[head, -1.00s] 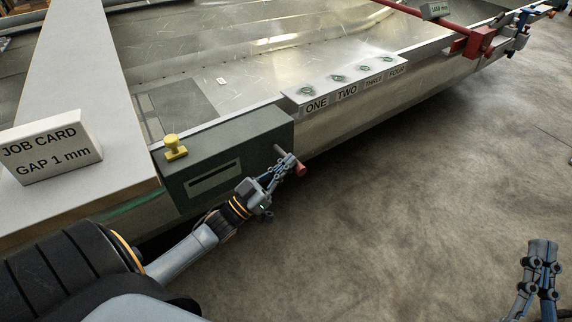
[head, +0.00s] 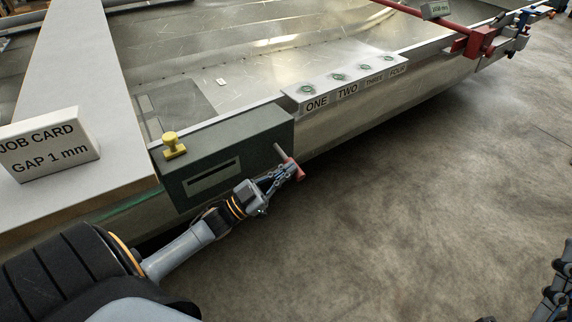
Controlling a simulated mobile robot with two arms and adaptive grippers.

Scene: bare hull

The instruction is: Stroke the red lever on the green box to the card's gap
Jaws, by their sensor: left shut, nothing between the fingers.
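The green box (head: 222,157) sits on the hull's near edge, with a yellow knob (head: 173,145) on top and a pale plate with a dark slot (head: 213,178) on its front. Its lever, a grey rod with a red end (head: 299,174), sticks out at the box's right end. My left gripper (head: 291,170) is shut and empty, its fingertips at the red end; whether they touch it I cannot tell. The job card (head: 47,146) reads "GAP 1 mm". My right gripper (head: 560,285) is cut off at the lower right edge, its fingers unclear.
A ledge labelled ONE to FOUR (head: 345,84) lies right of the box, with several green-ringed spots. A red clamp and bar (head: 474,42) with a small display (head: 436,10), too small to read surely, are at upper right. Open floor (head: 420,210) lies in front of the hull.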

